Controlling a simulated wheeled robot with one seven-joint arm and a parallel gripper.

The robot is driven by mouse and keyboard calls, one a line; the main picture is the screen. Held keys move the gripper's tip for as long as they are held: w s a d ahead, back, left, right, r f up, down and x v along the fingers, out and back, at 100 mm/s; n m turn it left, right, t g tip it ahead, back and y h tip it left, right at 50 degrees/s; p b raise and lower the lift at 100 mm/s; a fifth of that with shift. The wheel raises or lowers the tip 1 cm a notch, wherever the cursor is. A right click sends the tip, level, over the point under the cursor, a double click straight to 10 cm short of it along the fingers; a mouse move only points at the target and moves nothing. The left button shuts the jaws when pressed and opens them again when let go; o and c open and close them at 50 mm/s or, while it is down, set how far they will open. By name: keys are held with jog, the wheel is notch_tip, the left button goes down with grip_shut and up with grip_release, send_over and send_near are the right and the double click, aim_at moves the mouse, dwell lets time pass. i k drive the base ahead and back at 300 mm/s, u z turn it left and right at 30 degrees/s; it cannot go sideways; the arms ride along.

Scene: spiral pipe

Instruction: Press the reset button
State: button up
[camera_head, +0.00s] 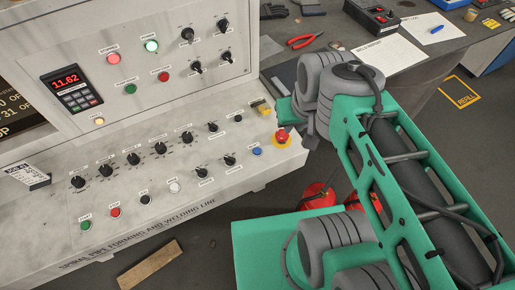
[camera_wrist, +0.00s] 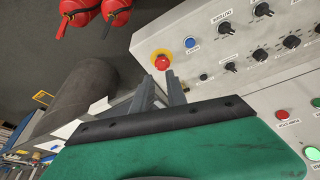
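A blue push button (camera_head: 257,151) sits at the right end of the sloped control panel (camera_head: 215,180). It also shows in the wrist view (camera_wrist: 191,43), and its label is too small to read, so I cannot confirm which button is reset. A red mushroom button on a yellow ring (camera_head: 282,138) is just right of it, also in the wrist view (camera_wrist: 161,62). My gripper (camera_wrist: 160,74) shows two grey fingers with a gap between them and nothing held. Its tips appear close to the red mushroom button in the picture; contact cannot be told. The blue button is apart from them.
Black knobs (camera_head: 187,138) and several push buttons fill the panel to the left. A red number display (camera_head: 68,80) is on the upright cabinet. Red fire extinguishers (camera_head: 318,196) stand on the floor beyond the panel's end. A grey table (camera_head: 335,35) with red pliers (camera_head: 304,40) is behind.

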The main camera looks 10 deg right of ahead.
aim_at(256, 150)
jog(key=z, duration=1.25)
jog(key=k, duration=1.15)
jog(key=u, duration=1.8)
jog(key=i, duration=0.5)
